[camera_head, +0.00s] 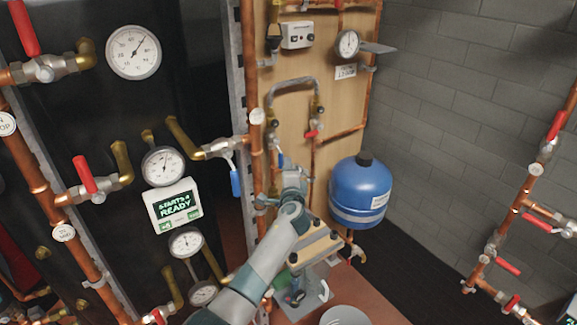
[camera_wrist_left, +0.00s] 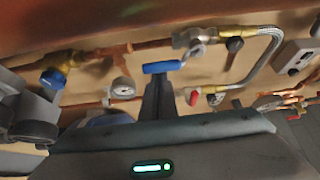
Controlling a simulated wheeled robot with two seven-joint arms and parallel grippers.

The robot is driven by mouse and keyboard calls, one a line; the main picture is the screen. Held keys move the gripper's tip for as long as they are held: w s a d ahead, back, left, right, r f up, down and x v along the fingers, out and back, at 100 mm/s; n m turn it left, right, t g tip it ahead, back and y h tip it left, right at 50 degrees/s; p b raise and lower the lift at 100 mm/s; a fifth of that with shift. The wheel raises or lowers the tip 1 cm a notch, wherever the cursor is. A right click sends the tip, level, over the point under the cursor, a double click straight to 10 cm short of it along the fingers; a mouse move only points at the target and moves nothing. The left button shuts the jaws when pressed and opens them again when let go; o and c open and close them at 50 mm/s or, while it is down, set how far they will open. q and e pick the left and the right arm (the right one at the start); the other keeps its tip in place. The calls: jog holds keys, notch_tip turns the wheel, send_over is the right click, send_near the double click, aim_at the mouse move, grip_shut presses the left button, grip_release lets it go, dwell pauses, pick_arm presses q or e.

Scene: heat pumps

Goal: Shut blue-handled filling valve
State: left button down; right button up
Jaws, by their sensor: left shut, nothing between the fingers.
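The valve with a blue lever handle (camera_head: 281,160) sits on the wooden panel, below the left end of a grey flexible hose. In the left wrist view, the blue handle (camera_wrist_left: 163,67) lies nearly level across the picture, left of its metal valve body. My left gripper (camera_head: 286,172) is just below the handle in the head view. Its fingers (camera_wrist_left: 157,92) are shut and empty, with their tips at the handle's lower edge; I cannot tell whether they touch it. My gripper and wrist hide part of the pipework behind. My right gripper is not in view.
The flexible hose (camera_head: 293,84) arches to a red-handled valve (camera_head: 312,134). A blue tank (camera_head: 361,190) stands right of my arm. Another blue handle (camera_head: 236,183) hangs on the left. A copper pipe (camera_head: 255,115) runs upright close to my gripper's left.

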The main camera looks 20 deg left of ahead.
pick_arm(q)
jog(key=shift+s+a+m+p, duration=0.1)
jog(key=shift+m+p, duration=0.2)
jog(key=shift+p, duration=0.45)
jog(key=shift+s+a+m+p, duration=0.15)
jog(key=shift+m+p, duration=0.15)
jog(key=shift+p, duration=0.2)
jog(key=shift+s+a+g+p, duration=0.3)
jog(key=shift+s+a+p, duration=0.3)
jog(key=shift+p, duration=0.25)
jog(key=shift+s+a+r+p, duration=0.3)
jog(key=shift+s+a+r, duration=0.2)
jog(key=shift+s, duration=0.2)
jog(key=shift+a, duration=0.1)
